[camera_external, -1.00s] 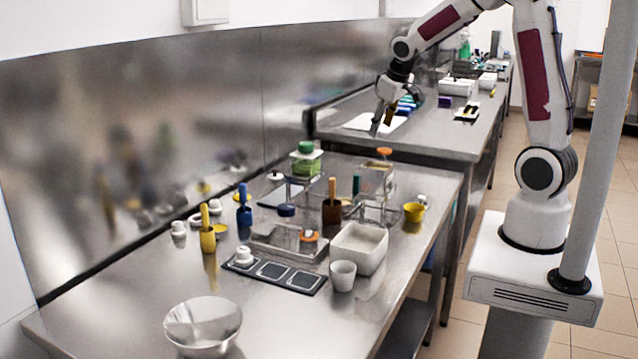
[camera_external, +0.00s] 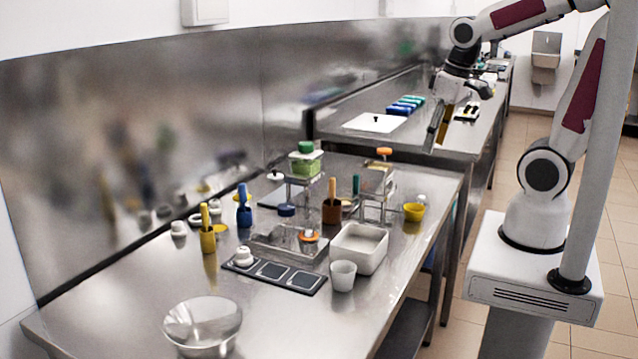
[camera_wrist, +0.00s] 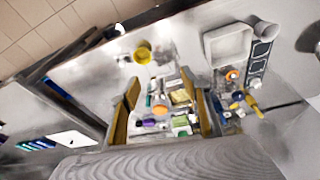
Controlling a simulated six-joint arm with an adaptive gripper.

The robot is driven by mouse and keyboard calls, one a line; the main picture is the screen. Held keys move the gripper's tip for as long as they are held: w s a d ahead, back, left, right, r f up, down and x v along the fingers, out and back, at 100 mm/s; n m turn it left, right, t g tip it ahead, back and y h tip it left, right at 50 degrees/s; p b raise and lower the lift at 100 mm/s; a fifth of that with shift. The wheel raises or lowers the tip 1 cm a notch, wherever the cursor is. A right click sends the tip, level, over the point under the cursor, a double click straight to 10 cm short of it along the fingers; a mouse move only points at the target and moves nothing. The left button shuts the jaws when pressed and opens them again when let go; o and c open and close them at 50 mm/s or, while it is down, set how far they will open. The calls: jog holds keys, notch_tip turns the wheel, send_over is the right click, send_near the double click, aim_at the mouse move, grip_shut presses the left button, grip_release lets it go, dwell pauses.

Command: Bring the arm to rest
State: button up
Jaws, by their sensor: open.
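My gripper (camera_external: 440,128) hangs from my raised arm above the gap between the near and far steel tables, pointing down. In the wrist view my gripper (camera_wrist: 165,112) shows two tan fingers spread wide apart. Nothing is held between them. Beyond the fingers, well below, lie the jars and racks of the near table.
The near table (camera_external: 120,300) holds a steel bowl (camera_external: 203,325), a white bin (camera_external: 358,247), a white cup (camera_external: 343,275), a yellow cup (camera_external: 413,212) and a green-lidded jar (camera_external: 306,160). A white board (camera_external: 374,122) lies on the far table. Air around my gripper is clear.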

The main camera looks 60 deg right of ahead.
jog(key=s+a+r+n+t, duration=0.1)
jog(key=s+a+r+t, duration=0.2)
jog(key=s+a+r, duration=0.1)
jog(key=shift+s+a+r+n+y, duration=0.25)
jog(key=shift+a+n+y, duration=0.15)
jog(key=shift+a, duration=0.3)
jog(key=shift+f, duration=0.1)
dwell(1.0)
